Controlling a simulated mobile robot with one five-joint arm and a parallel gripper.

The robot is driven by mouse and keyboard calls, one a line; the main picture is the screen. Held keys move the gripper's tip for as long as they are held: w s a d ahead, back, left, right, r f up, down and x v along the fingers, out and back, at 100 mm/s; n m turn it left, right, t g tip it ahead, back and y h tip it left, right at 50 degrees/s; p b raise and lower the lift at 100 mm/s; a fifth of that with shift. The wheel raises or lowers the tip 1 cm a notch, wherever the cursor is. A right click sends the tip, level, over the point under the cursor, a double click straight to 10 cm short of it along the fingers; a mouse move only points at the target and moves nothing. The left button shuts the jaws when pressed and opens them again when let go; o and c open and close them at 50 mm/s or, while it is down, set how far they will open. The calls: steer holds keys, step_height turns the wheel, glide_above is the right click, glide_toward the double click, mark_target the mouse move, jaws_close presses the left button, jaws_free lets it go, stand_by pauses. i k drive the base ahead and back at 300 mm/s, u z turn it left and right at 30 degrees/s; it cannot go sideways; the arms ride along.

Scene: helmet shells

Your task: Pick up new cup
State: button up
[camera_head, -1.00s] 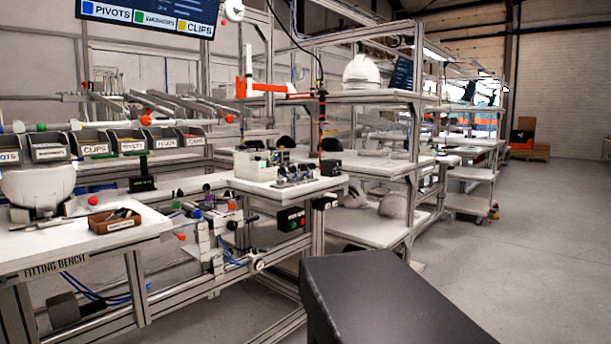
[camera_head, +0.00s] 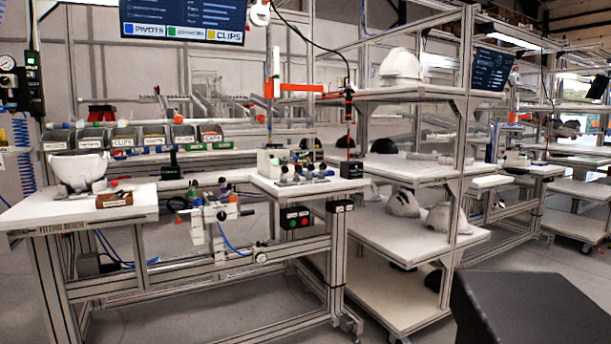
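I see nothing that I can clearly tell is a cup. A white bowl-shaped shell (camera_head: 78,170) rests open side up on a holder at the left of the fitting bench (camera_head: 35,212). A white helmet shell (camera_head: 400,67) sits on the upper shelf of the rack to the right. More shells (camera_head: 438,219) lie on a lower shelf of that rack, partly behind its post. My gripper is not in view, so I cannot see its state or what it holds.
A small brown box (camera_head: 114,200) lies on the bench before the bowl-shaped shell. Labelled bins (camera_head: 123,138) line the back. Small fixtures (camera_head: 300,170) crowd the bench's right part. A dark block fills the lower right corner. Grey floor shows in front.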

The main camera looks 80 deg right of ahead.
mark_target(284, 169)
steer(key=z, duration=1.8)
steer(key=i, duration=1)
steer(key=u, duration=0.1)
